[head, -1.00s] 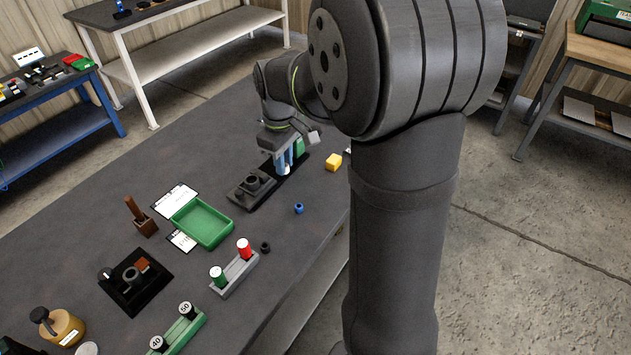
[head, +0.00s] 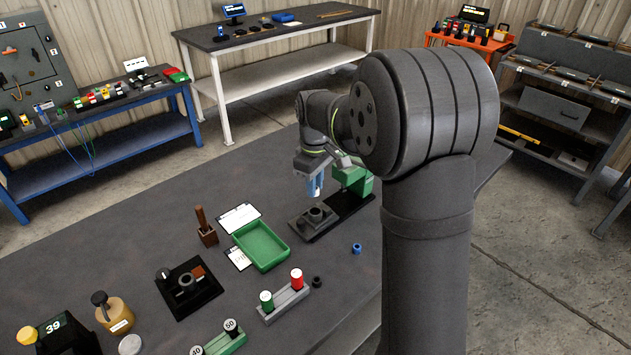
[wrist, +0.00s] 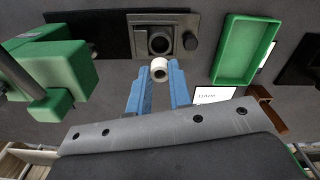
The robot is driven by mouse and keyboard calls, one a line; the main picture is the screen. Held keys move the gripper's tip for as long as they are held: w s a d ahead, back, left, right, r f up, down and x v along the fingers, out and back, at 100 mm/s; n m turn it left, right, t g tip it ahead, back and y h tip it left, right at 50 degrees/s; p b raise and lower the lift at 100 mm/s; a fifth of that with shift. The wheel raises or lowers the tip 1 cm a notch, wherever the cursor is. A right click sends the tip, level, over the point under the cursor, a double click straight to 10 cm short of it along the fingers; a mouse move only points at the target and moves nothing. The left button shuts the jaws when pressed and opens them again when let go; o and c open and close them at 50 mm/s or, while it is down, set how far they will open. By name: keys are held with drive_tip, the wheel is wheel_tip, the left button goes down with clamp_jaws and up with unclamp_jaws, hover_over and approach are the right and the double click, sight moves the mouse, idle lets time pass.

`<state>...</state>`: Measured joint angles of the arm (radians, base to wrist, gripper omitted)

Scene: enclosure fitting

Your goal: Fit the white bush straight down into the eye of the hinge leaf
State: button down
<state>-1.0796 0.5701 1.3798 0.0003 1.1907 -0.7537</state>
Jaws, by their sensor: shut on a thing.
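My gripper (head: 315,188) has blue fingers and is shut on the white bush (wrist: 159,75). In the wrist view the bush sits between the two fingertips, its round bore showing. The hinge leaf's eye (wrist: 160,42) is a dark ring with a round hole, just beyond the bush in the wrist view. In the head view the ring stands on a dark grey block (head: 313,220), and my gripper is above and close to it. The bush appears apart from the eye. The exact gap and alignment are hard to tell.
A green block (head: 353,180) stands on the black plate beside the eye, close to my gripper. A dark knob (wrist: 190,41) rises on the eye's other side. A green tray (head: 262,246) lies nearby, with a blue ring (head: 356,248) on open bench.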

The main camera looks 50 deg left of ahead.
drive_tip(key=shift+f, duration=2.5)
drive_tip(key=shift+f, duration=0.85)
drive_tip(key=c, duration=1.2)
unclamp_jaws()
drive_tip(key=shift+c, duration=0.2)
drive_tip(key=shift+r, duration=0.1)
wheel_tip(320, 180, up, 17)
drive_tip(key=shift+r, duration=0.15)
